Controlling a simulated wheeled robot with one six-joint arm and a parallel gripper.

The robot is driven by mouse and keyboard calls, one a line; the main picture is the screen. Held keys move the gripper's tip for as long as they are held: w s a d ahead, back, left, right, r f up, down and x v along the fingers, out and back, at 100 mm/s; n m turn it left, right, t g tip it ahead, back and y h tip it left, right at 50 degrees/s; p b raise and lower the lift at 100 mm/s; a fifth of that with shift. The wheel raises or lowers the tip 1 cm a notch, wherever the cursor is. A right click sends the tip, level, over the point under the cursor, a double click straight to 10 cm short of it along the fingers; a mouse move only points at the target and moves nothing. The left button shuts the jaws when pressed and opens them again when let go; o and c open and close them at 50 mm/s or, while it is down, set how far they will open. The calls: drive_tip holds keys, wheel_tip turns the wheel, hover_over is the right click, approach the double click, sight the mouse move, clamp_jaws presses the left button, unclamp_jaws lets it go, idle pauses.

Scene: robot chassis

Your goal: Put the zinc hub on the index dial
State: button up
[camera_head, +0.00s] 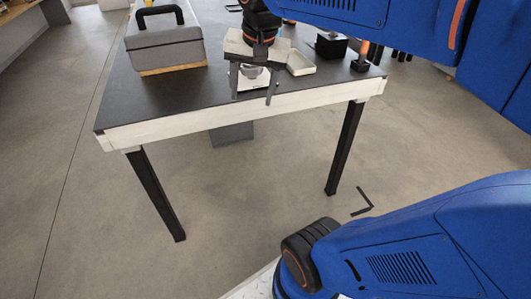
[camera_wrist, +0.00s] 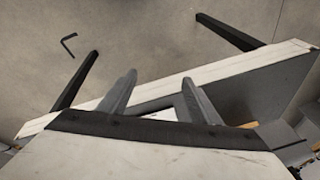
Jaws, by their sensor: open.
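My gripper (camera_head: 252,99) is open over the front edge of the table, with its two fingers apart and pointing down. Behind and between the fingers, a small grey round piece (camera_head: 252,71), possibly the zinc hub, shows at a white square plate (camera_head: 258,83) on the tabletop. I cannot tell whether the gripper touches either one. The wrist view shows both fingers of my gripper (camera_wrist: 158,77) apart, with part of a white surface (camera_wrist: 163,114) between them. No index dial can be told for sure; the gripper body hides part of this area.
The dark tabletop (camera_head: 150,92) has a pale front edge. A grey case (camera_head: 165,50) with a black handle stands at the left. A shallow white tray (camera_head: 300,63), a black box (camera_head: 331,46) and an orange-topped piece (camera_head: 361,57) are at the right. The front-left tabletop is clear.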

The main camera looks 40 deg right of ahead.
drive_tip(key=s+a+f+n+t, duration=0.1)
drive_tip(key=s+a+f+n, duration=0.2)
drive_tip(key=s+f+n, duration=0.5)
wheel_tip(320, 180, down, 4)
drive_tip(key=shift+s+r+t, duration=0.2)
drive_tip(key=shift+s+t, duration=0.1)
drive_tip(key=shift+s, duration=0.8)
drive_tip(key=shift+a, duration=0.1)
